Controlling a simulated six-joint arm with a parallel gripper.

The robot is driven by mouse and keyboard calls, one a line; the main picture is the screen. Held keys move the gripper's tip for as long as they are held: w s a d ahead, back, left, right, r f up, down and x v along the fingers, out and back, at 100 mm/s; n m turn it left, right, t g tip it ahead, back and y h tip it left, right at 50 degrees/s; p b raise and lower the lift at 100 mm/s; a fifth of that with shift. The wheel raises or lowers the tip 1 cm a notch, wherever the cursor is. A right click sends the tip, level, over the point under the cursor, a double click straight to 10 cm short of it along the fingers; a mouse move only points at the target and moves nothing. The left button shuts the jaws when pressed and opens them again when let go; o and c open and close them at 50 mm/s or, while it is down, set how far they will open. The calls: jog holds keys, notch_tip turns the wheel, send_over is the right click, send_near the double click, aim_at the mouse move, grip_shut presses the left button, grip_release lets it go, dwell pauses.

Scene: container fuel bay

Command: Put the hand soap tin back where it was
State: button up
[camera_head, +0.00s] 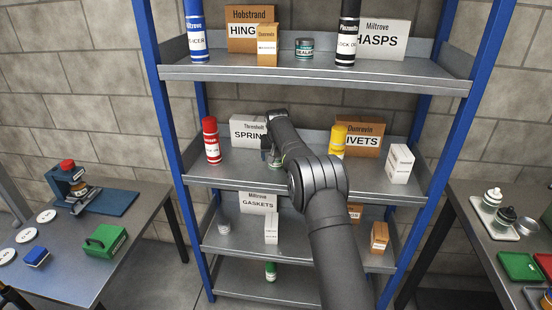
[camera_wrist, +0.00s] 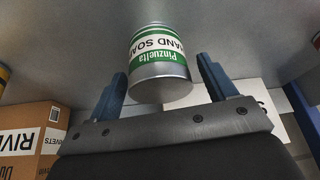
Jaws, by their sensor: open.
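The hand soap tin (camera_wrist: 160,55), silver with a green and white label, sits between the two blue fingers of my gripper (camera_wrist: 163,68) in the wrist view. That view is upside down, and the tin appears upright on the grey shelf surface. The fingers are open, with a visible gap on each side of the tin. In the head view my gripper (camera_head: 270,151) is at the second shelf from the top, in front of the SPRINGS box (camera_head: 243,130). My arm hides most of the tin there.
A red spray can (camera_head: 211,139) stands left on this shelf (camera_head: 235,176). A yellow can (camera_head: 338,140), a RIVETS box (camera_head: 369,139) and a white carton (camera_head: 400,163) stand right. Blue posts (camera_head: 441,135) and the shelf above (camera_head: 310,75) bound the space. Side tables stand left and right.

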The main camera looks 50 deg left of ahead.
aim_at(276, 154)
jog(key=v, duration=0.6)
jog(key=shift+s+d+r, duration=0.1)
jog(key=shift+d+r, duration=0.05)
jog(key=shift+r, duration=0.1)
jog(key=shift+f, duration=0.1)
jog(key=x, duration=0.8)
notch_tip(276, 154, up, 3)
jog(key=shift+s+d+r, duration=0.1)
jog(key=shift+s+d, duration=0.05)
jog(key=shift+d, duration=0.05)
jog(key=shift+r, duration=0.65)
jog(key=shift+f, duration=0.1)
